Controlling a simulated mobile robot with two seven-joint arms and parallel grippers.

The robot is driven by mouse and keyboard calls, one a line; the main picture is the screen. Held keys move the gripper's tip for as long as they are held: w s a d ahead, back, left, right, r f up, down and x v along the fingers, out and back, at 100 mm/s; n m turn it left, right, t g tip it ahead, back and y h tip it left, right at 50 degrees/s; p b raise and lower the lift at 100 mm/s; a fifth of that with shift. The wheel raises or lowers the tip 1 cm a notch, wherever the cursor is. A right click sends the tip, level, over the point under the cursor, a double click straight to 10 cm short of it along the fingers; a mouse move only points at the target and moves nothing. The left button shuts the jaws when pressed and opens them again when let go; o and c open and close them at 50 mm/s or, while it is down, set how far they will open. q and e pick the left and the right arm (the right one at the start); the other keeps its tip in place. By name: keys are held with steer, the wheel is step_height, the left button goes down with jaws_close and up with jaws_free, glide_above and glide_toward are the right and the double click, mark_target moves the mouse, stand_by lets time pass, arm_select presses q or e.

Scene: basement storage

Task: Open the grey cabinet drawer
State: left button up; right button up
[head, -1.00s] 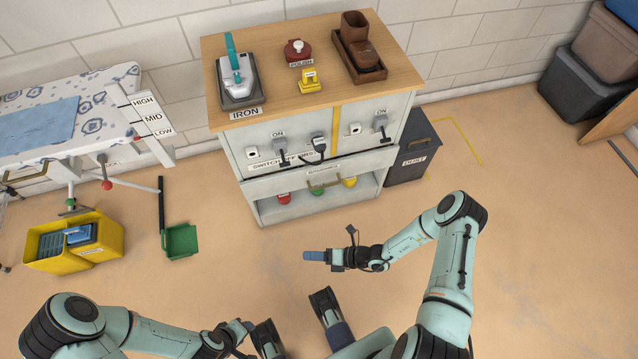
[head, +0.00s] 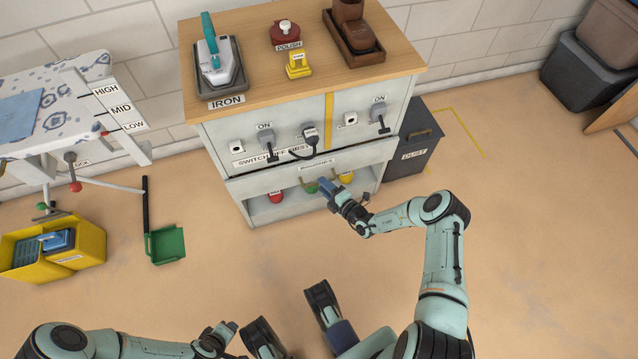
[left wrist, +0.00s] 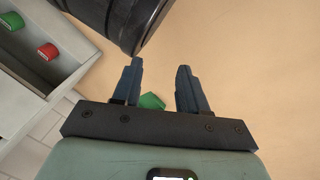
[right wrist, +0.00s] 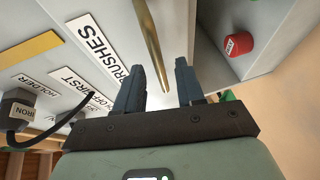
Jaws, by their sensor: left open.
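The grey cabinet (head: 222,142) stands against the wall under a wooden top. Its drawer front (head: 262,180) lies below the switch panel and looks closed; it also shows in the right wrist view (right wrist: 197,28) with the BRUSHES label (right wrist: 102,48). My right gripper (head: 325,187) is at the drawer front and partly hides the handle. In the right wrist view the brass handle (right wrist: 150,45) runs between the open fingers (right wrist: 161,72); I cannot tell whether they touch it. My left gripper (left wrist: 160,70) is open and empty, low and away from the cabinet.
A dark DUST bin (head: 415,145) stands right of the cabinet. A green dustpan (head: 166,245) and yellow bin (head: 85,250) lie left. The floor in front is clear.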

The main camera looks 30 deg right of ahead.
arm_select(q)
steer(key=shift+s+a+f+g+b, duration=0.1)
steer(key=shift+s+f+g+b, duration=0.3)
steer(key=shift+s+f, duration=0.7)
arm_select(e)
steer(key=shift+x, duration=1.55)
arm_select(q)
steer(key=shift+r, duration=0.15)
arm_select(e)
steer(key=shift+c, duration=0.3)
